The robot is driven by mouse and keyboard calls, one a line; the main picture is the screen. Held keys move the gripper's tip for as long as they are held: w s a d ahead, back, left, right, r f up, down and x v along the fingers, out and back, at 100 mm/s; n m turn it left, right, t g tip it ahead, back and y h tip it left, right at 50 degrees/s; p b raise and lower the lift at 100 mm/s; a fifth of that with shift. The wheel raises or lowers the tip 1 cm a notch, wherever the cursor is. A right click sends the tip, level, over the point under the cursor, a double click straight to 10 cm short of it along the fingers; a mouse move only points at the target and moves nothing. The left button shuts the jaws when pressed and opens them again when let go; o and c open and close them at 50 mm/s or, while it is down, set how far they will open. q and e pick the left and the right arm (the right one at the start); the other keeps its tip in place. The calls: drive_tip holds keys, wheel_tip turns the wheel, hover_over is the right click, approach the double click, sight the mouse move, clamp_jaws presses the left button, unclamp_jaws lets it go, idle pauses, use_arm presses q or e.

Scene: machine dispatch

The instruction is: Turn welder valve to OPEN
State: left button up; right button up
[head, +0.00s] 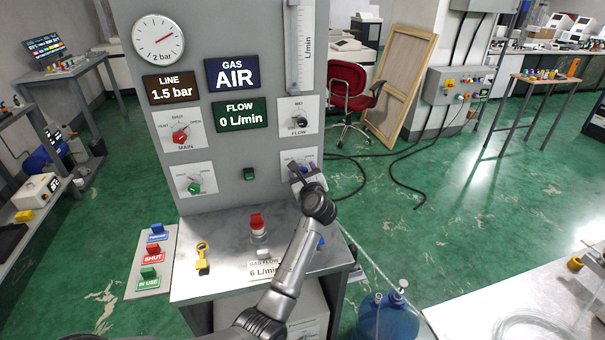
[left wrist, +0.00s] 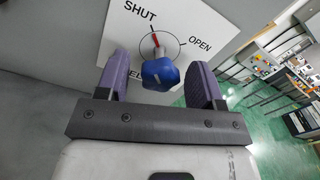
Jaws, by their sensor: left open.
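The welder valve is a blue knob (left wrist: 160,73) on a white plate in the left wrist view. Its red pointer points up toward the word SHUT, and OPEN is printed to the right. The lower label is mostly hidden behind the knob. My left gripper (left wrist: 160,66) is open, with one purple finger on each side of the knob and visible gaps between. In the head view my left gripper (head: 305,172) is at the lower right plate of the grey panel (head: 225,165) and hides most of the knob. My right gripper is not in view.
Other panel valves are a red MAIN knob (head: 180,136), a green knob (head: 194,186) and a black FLOW knob (head: 300,122). Below, a metal shelf (head: 215,285) holds a red-topped part (head: 257,222) and a yellow key-like piece (head: 202,254).

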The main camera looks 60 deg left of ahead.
use_arm(q)
drive_tip(key=shift+w+a, duration=0.1)
drive_tip(key=shift+a, duration=0.2)
drive_tip(key=c, duration=0.9)
drive_tip(key=shift+r+m+p, duration=0.15)
drive_tip(key=shift+m+p, duration=0.45)
drive_tip(key=shift+p, duration=0.35)
drive_tip(key=m+p, duration=1)
drive_tip(key=p, duration=0.1)
drive_tip(key=shift+m+p, duration=0.3)
drive_tip(key=shift+p, duration=0.1)
drive_tip(key=m+p, duration=0.3)
drive_tip(key=m, duration=0.1)
drive_tip(key=shift+m+p, duration=0.8)
drive_tip(key=shift+m, duration=0.3)
